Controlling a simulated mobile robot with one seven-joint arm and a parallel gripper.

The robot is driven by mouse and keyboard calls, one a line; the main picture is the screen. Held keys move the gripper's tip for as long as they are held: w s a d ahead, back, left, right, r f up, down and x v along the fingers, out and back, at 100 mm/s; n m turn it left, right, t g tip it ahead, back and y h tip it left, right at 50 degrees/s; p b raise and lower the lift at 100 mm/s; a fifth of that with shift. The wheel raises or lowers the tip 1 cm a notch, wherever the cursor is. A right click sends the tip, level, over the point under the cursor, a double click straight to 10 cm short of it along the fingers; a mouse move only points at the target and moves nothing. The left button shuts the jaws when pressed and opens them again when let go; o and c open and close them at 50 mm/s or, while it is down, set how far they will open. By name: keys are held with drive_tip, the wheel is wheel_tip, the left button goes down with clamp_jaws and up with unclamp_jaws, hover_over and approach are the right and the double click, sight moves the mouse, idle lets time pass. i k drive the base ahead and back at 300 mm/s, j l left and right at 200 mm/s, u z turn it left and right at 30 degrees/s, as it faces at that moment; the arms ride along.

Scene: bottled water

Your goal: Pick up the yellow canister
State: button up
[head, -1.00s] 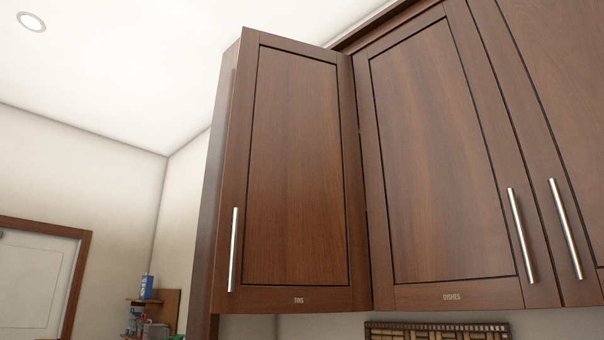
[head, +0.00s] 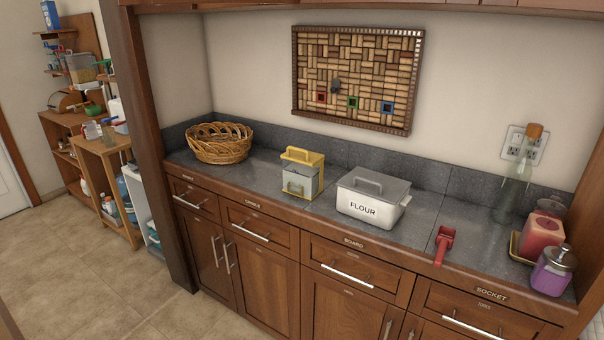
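A yellow-framed canister (head: 302,173) with a grey, partly clear body stands upright on the dark stone counter (head: 262,182), near the middle of the head view. It has a yellow top and a handle on its front. It stands just left of the flour bin and touches nothing that I can see. My gripper is not in view.
A wicker basket (head: 219,143) is left of the canister. A white and grey flour bin (head: 373,196) is close on its right. Farther right are a red scoop (head: 443,245), a glass bottle (head: 514,180) and a purple jar (head: 552,271). Tiled floor (head: 105,266) is clear at left.

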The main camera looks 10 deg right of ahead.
sight(302, 180)
drive_tip(key=i+z, duration=0.4)
drive_tip(key=i, duration=1.65)
